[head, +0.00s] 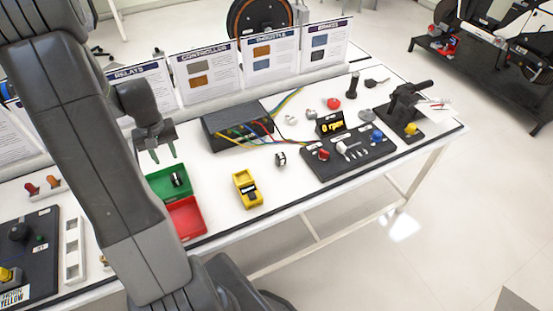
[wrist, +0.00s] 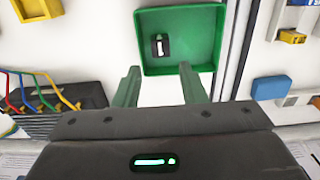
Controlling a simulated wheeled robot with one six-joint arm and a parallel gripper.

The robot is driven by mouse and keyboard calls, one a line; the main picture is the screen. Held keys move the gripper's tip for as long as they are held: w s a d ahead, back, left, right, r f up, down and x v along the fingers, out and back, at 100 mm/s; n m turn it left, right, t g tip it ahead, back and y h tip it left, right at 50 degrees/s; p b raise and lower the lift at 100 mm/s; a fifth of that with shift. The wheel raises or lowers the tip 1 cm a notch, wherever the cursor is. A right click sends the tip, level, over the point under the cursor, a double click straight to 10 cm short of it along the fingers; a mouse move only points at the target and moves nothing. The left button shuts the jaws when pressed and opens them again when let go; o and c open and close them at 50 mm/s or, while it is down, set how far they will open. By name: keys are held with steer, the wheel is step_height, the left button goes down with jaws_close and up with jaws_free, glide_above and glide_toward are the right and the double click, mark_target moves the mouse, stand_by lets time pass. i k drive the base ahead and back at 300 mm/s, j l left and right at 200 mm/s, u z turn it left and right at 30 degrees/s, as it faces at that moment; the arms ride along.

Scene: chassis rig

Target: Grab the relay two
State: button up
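A small black relay (head: 177,180) lies in the green tray (head: 160,188). In the wrist view this relay (wrist: 160,45), with a white mark on top, sits near the left wall of the green tray (wrist: 183,68). The mark looks like a 1, but I cannot read it surely. Another small black-and-white block (head: 280,159), perhaps a relay, stands on the table right of the tray; its number is not legible. My gripper (head: 163,153) is open and empty above the green tray's back edge. Its green fingers (wrist: 161,86) are apart, with nothing between them.
A red tray (head: 187,217) adjoins the green one in front. A yellow device (head: 247,188) lies to the right. A dark box (head: 237,125) with coloured wires stands behind, near upright info boards (head: 208,75). A black control panel (head: 347,152) is further right.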

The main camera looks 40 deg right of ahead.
mark_target(281, 158)
steer(key=k+l+u, duration=0.15)
steer(key=l, duration=0.3)
steer(key=l+u, duration=0.1)
steer(key=l, duration=0.3)
steer(key=k+l+u, duration=0.15)
steer(key=l, duration=0.25)
steer(key=k+l+u, duration=0.1)
steer(key=l, duration=0.3)
steer(key=k, duration=0.1)
